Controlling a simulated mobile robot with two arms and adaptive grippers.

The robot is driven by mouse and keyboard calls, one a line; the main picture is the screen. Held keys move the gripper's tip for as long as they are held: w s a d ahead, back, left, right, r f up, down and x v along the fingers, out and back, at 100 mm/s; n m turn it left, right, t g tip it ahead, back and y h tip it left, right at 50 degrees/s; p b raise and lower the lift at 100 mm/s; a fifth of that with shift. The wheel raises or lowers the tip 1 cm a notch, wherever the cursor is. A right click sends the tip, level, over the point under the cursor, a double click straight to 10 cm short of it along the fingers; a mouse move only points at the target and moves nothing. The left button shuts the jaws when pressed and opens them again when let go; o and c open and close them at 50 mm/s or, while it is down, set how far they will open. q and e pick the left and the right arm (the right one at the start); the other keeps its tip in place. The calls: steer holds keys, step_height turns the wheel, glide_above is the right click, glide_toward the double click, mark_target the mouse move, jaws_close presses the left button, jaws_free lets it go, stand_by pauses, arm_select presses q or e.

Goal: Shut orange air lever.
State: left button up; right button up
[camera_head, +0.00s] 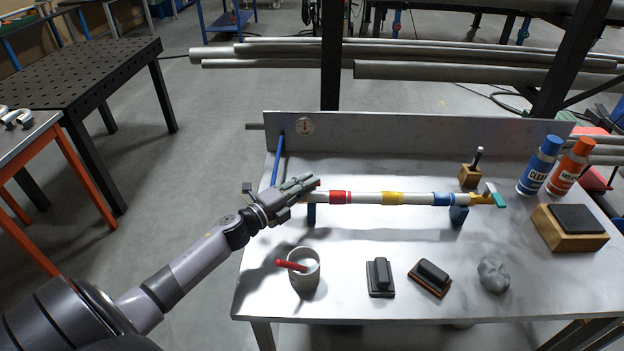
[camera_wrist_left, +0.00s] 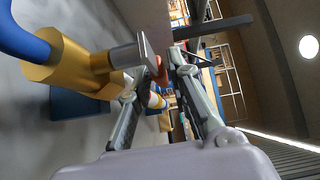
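A white tube (camera_head: 365,197) with red, yellow and blue bands lies level on blue supports over the table. My left gripper (camera_head: 312,183) is at its left end and covers the fitting there. In the left wrist view, a brass valve body (camera_wrist_left: 75,68) with a blue hose (camera_wrist_left: 22,40) shows at the left. A small orange piece (camera_wrist_left: 160,72), likely the orange air lever, shows between my left gripper's fingers (camera_wrist_left: 160,68). The fingers stand apart; I cannot tell whether they touch it. A teal lever (camera_head: 495,195) is at the tube's right end. My right gripper is out of view.
A cup (camera_head: 305,275) with a red-handled tool, two dark blocks (camera_head: 380,278) (camera_head: 430,277) and a grey lump (camera_head: 494,274) stand in front. Blue (camera_head: 540,165) and orange (camera_head: 570,166) bottles and a wooden block (camera_head: 570,235) are at right. A back panel (camera_head: 400,133) with a gauge stands behind.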

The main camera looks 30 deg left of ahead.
arm_select(q)
steer(key=shift+x, duration=0.95)
jaws_close()
steer(key=shift+f, duration=0.1)
